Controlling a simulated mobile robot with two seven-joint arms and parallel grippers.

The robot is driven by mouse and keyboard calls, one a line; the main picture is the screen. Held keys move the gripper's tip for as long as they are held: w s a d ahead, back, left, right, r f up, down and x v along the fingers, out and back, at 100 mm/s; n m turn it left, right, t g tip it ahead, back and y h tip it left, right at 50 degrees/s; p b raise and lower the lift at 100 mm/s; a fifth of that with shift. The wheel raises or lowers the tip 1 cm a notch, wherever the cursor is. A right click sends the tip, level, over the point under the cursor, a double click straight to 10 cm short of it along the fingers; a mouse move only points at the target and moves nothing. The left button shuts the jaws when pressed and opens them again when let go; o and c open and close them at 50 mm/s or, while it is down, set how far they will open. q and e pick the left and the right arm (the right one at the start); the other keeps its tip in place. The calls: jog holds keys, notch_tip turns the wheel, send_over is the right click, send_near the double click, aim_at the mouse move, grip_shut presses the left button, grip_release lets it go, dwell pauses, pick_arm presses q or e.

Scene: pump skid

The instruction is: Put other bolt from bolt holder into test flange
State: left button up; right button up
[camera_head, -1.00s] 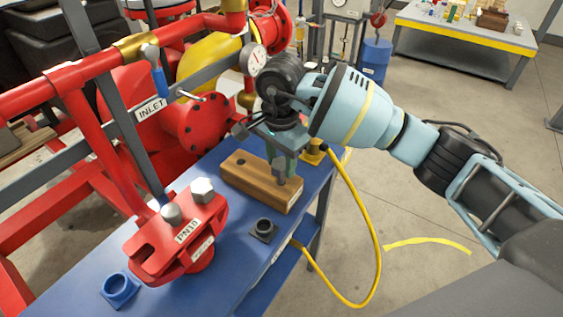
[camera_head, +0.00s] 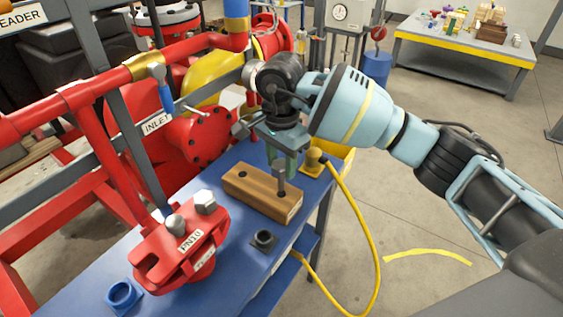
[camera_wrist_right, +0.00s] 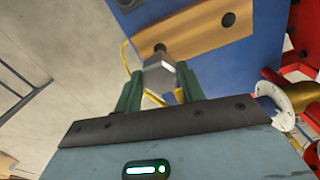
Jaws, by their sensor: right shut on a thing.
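My right gripper (camera_head: 281,160) is over the wooden bolt holder (camera_head: 250,195), shut on a grey hex bolt (camera_head: 281,174). In the right wrist view the bolt's head (camera_wrist_right: 160,74) is between the green fingers, its shank toward the holder (camera_wrist_right: 200,32). I cannot tell whether the shank tip is clear of the hole. Another hole (camera_wrist_right: 228,19) in the holder is empty. The red test flange (camera_head: 180,250), labelled PN10, stands to the left on the blue bench, with two grey bolt heads (camera_head: 205,202) on top. My left gripper is not in view.
On the blue bench (camera_head: 215,275) are a black socket (camera_head: 264,240) and a blue ring (camera_head: 122,294). A yellow fitting (camera_head: 314,162) with a yellow hose stands right of the holder. Red piping with a blue-handled valve (camera_head: 162,85) rises behind the flange.

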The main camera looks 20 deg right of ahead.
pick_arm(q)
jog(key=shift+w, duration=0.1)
